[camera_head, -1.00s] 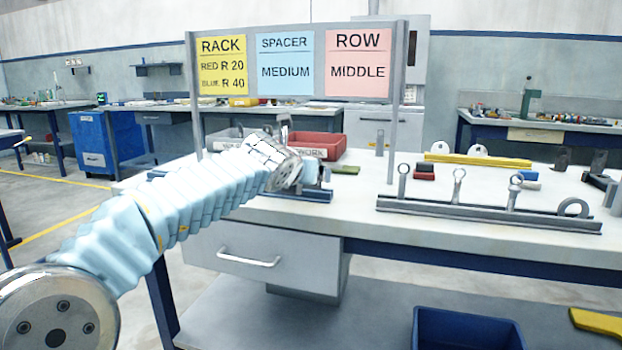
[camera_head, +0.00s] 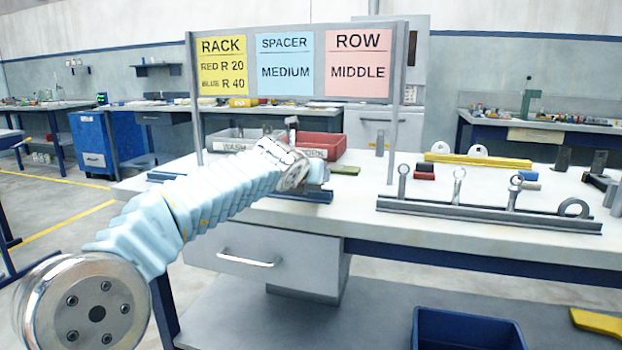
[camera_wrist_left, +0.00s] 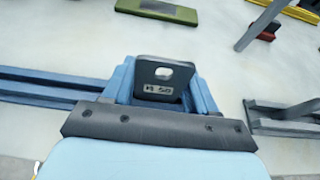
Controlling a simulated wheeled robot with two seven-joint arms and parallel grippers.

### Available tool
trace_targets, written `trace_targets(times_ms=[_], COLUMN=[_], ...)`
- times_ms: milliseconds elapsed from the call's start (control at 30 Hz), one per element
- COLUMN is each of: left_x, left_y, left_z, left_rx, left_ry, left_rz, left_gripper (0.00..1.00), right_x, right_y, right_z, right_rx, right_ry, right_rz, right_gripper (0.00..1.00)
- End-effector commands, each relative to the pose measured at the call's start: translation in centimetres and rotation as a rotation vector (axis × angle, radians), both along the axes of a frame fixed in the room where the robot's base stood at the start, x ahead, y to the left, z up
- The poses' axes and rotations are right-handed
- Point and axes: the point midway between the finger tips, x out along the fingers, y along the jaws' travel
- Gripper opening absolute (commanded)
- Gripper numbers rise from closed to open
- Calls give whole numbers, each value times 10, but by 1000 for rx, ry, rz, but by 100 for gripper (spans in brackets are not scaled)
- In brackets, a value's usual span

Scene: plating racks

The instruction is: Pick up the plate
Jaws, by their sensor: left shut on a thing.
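A dark grey plate (camera_wrist_left: 178,78) with a round-cornered hole and a small light label shows in the left wrist view. It sits between the two blue fingers of my left gripper (camera_wrist_left: 163,88), which is shut on it. The label seems to end in "50". In the head view my left gripper (camera_head: 316,176) is over the left part of the table, above a blue rail (camera_head: 303,196). The rail also shows in the left wrist view (camera_wrist_left: 45,84). The wrist mostly hides the plate in the head view, and I cannot tell whether it still touches the rail. My right gripper is out of view.
A grey rail (camera_head: 485,213) with several upright ring-topped parts stands on the right. Behind are a yellow bar (camera_head: 478,161), a green piece (camera_head: 345,170), a red bin (camera_head: 325,146) and a grey bin (camera_head: 231,142). A sign frame (camera_head: 393,130) stands behind my arm.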

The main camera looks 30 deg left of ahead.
Motion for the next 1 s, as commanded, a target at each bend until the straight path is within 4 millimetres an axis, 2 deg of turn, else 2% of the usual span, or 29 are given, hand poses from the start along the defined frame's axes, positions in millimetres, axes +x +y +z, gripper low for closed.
trace_targets(times_ms=[267, 433, 667, 800, 1000], left_x=[0, -3, -50, -88, -124], left_y=[0, -1, -10, -17, -23], left_z=[12, 41, 95, 109, 125], left_rx=[-1, 0, 0, 1, 1], left_ry=[-2, -5, -7, -6, -4], left_rz=[-1, 0, -1, -1, -1], left_gripper=[22, 22, 22, 22, 22], right_x=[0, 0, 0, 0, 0], right_y=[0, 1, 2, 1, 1], right_z=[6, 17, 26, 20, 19], right_rx=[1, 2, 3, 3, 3], right_ry=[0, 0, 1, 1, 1], right_rz=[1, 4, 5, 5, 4], right_gripper=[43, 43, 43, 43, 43])
